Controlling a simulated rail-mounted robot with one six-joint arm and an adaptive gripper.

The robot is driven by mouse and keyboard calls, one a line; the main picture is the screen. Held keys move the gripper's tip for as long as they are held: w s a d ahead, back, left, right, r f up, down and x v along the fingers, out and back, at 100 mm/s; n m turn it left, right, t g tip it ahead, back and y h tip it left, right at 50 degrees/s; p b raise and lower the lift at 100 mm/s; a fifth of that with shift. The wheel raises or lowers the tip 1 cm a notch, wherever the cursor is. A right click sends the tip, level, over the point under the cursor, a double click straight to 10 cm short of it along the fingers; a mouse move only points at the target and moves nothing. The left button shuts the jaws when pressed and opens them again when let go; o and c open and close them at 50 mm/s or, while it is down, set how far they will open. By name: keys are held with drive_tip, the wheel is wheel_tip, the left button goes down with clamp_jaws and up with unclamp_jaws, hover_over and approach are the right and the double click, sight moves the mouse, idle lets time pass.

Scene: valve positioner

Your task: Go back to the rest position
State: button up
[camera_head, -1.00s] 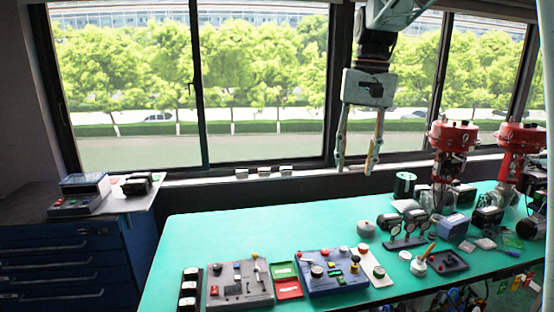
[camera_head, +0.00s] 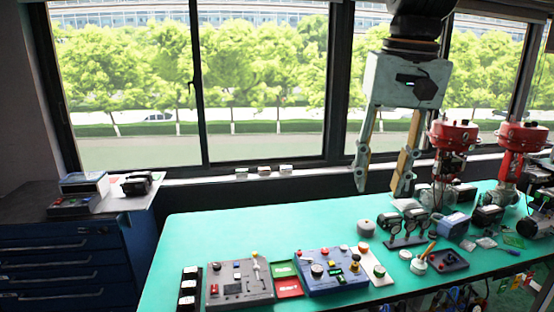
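My gripper (camera_head: 380,190) hangs pointing down from the top of the view, in front of the window and above the back right part of the green table (camera_head: 230,240). Its two long fingers are apart, with nothing between them. It touches nothing that I can see. Its right finger partly covers the back of the table near the valves. Two red-topped valve actuators (camera_head: 453,136) and (camera_head: 521,136) stand upright to the right of my gripper, at the back right of the table.
Two control boxes, one grey (camera_head: 238,290) and one blue (camera_head: 332,283), lie at the table's front. Gauges and small parts (camera_head: 405,240) crowd the right side. The table's back left is clear. A dark blue drawer cabinet (camera_head: 60,265) stands at left.

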drive_tip(key=s+f, duration=0.3)
drive_tip(key=s, duration=0.6)
drive_tip(key=s+f+n+t, duration=0.1)
drive_tip(key=s+f, duration=0.2)
drive_tip(key=s, duration=0.6)
drive_tip(key=s+f+t+b, duration=0.1)
drive_tip(key=s+f, duration=0.2)
drive_tip(key=s, duration=0.6)
drive_tip(key=shift+s+d+f, duration=0.15)
drive_tip(key=shift+s+f, duration=0.15)
drive_tip(key=shift+f, duration=0.05)
